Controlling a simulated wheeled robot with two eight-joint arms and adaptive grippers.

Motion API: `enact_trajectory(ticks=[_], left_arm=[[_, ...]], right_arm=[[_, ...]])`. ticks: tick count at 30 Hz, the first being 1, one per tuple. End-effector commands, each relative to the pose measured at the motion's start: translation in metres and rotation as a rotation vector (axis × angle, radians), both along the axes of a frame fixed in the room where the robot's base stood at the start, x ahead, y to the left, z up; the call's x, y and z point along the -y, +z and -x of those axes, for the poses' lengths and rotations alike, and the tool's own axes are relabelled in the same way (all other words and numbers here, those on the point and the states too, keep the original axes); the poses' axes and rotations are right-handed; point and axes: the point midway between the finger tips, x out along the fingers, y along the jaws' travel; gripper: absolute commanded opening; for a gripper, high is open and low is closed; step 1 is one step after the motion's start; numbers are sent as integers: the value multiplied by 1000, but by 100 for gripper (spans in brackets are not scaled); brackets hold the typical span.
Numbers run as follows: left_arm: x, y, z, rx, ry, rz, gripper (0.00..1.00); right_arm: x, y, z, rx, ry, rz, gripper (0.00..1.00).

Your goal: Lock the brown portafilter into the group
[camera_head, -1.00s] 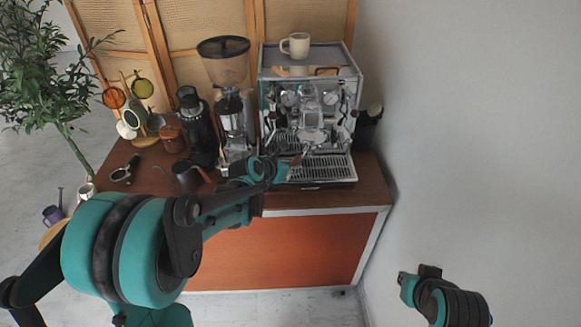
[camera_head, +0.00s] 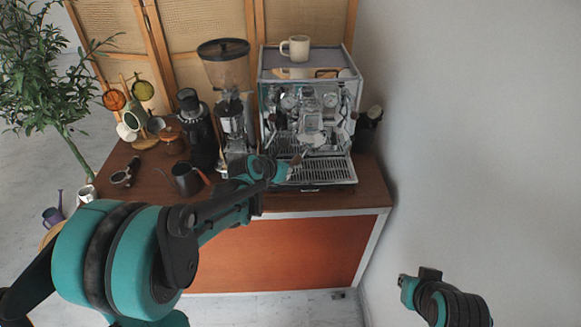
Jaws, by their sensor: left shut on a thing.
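The chrome espresso machine (camera_head: 310,111) stands at the back right of the cart, with its group (camera_head: 310,118) at the front middle. My left gripper (camera_head: 284,164) is in front of the machine, over the left part of its drip tray (camera_head: 322,172). It is shut on the brown portafilter (camera_head: 297,158), of which only a small brown piece of handle shows. The portafilter's head is too small and covered to make out, so I cannot tell whether it touches the group. Part of my right arm (camera_head: 430,290) is at the lower right, away from the cart; its jaws are unclear.
A grinder (camera_head: 231,85) stands left of the machine. A dark pitcher (camera_head: 186,178), another portafilter (camera_head: 125,174) and a mug rack (camera_head: 138,110) are on the left of the cart. A cup (camera_head: 296,47) sits on the machine. A wall (camera_head: 470,130) is close on the right.

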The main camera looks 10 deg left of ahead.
Motion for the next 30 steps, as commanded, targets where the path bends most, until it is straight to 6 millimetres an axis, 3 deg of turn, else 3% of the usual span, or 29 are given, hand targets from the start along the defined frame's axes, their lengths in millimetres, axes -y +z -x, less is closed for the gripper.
enact_trajectory(ticks=[30], left_arm=[[0,13,0,4,1,2,0]], right_arm=[[0,0,0,0,0,0,0]])
